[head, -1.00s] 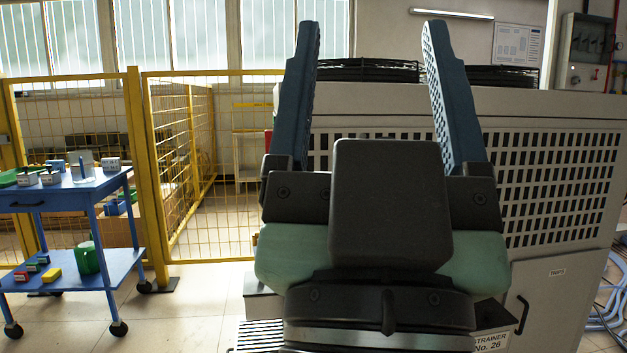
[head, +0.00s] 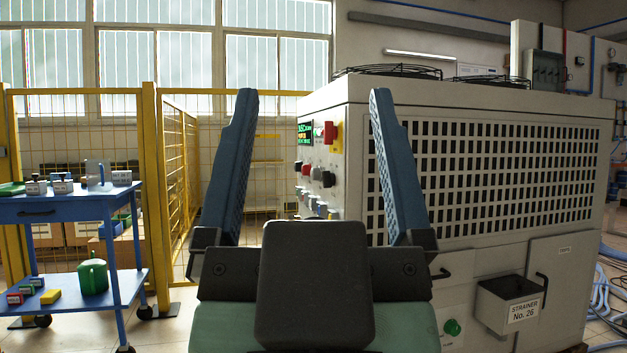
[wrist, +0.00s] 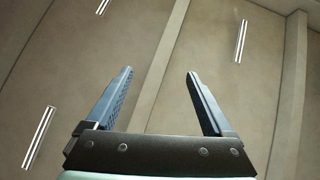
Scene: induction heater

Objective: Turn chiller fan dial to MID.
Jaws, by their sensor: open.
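The chiller (head: 480,170) is a large beige cabinet with a grille on its long side, at centre right in the head view. Its control panel (head: 318,172) is on the narrow left face, seen at a steep angle, with a green display, a red switch on yellow and several dark and pale knobs. I cannot tell which knob is the fan dial or read its setting. My gripper (head: 314,100) is open and empty, fingers pointing up, in front of the panel in the picture and not touching it. In the wrist view the gripper (wrist: 158,75) is open against the ceiling.
A blue trolley (head: 75,207) with small boxes and a green can stands at left. Yellow mesh fencing (head: 180,165) runs behind it. A strainer bin (head: 510,300) sticks out from the chiller's front. Hoses (head: 610,290) lie on the floor at far right.

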